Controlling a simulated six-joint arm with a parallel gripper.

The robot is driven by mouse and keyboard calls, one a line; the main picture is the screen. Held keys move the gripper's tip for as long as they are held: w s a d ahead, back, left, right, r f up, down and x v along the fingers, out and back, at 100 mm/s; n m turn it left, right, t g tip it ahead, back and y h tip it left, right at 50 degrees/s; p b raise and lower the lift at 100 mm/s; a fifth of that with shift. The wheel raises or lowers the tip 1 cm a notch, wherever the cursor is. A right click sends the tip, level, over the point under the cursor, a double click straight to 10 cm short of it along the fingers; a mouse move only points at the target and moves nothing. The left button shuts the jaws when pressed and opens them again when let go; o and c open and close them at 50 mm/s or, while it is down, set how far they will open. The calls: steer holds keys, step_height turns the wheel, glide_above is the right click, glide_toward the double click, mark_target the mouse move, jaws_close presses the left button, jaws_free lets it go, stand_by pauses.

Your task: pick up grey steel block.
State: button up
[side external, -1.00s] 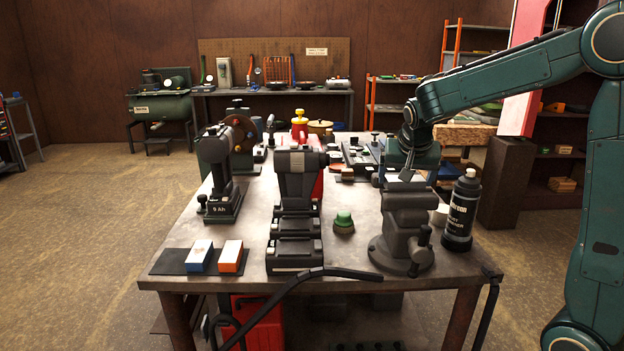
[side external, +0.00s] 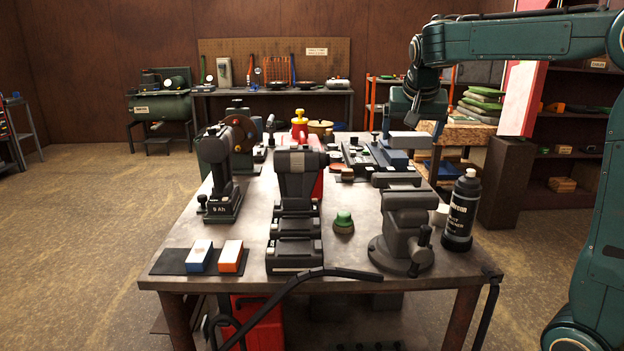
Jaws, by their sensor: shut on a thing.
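The grey steel block (side external: 411,141) is a pale, flat-looking bar held level above the back right of the workbench. My gripper (side external: 408,130) points down and is shut on it; the fingertips are small and partly hidden. The block appears clear of the bench, behind and above the dark bench vise (side external: 406,217). A blue vise (side external: 392,157) shows just below the block in the picture; the gap between them is hard to judge.
A green-topped round brush (side external: 344,222), a black charger stand (side external: 297,205), a drill (side external: 220,175) and two sharpening stones (side external: 215,256) occupy the workbench (side external: 345,264). Bare bench top shows at the front.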

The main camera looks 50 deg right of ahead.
mark_target(410, 135)
step_height(410, 135, up, 9)
steer(key=shift+r, duration=0.2)
stand_by(0.3)
stand_by(0.8)
